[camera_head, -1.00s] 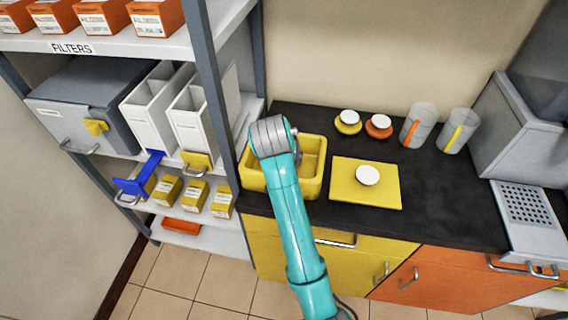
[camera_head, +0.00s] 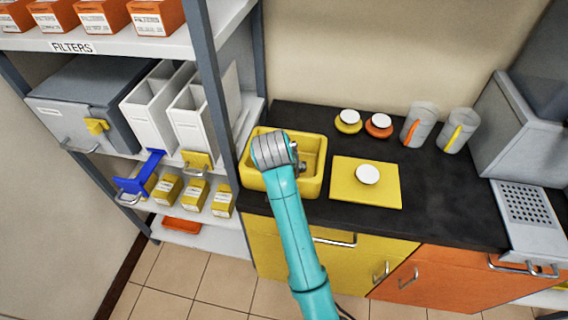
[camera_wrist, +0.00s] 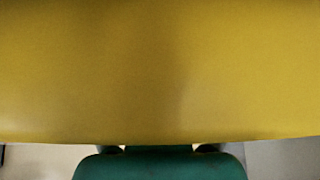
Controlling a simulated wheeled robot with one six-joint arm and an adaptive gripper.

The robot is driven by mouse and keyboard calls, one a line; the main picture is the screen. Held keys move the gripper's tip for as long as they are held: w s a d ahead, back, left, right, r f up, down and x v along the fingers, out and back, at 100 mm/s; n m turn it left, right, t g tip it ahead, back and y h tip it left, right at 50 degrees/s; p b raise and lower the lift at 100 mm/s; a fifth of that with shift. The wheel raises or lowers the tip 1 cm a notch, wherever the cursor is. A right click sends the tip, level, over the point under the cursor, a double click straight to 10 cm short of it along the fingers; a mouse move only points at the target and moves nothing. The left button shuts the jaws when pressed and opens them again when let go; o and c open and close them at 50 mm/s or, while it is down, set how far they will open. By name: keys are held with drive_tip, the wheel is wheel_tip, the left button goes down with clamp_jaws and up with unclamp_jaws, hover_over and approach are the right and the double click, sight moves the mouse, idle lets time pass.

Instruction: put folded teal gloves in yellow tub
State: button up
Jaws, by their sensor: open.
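The yellow tub (camera_head: 314,185) stands at the left end of the dark counter in the head view. My teal arm reaches up to it, and its grey wrist covers the tub's left and middle part. A small grey part of my gripper (camera_head: 301,166) shows at the wrist's right side, over the tub's inside. My gripper is open; its fingertips are mostly hidden. In the wrist view a plain yellow surface (camera_wrist: 160,70) fills most of the picture, very close. A dark green shape lies along the bottom edge there; I cannot tell whether it is gloves. No folded teal gloves are recognisable in the head view.
A yellow board (camera_head: 350,191) with a white round lid (camera_head: 367,174) lies right of the tub. Two small lidded jars and two clear cups stand behind. A shelf post (camera_head: 213,85) rises close on the tub's left.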

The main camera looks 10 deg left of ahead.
drive_tip(key=v, duration=1.2)
drive_tip(key=shift+r, duration=0.1)
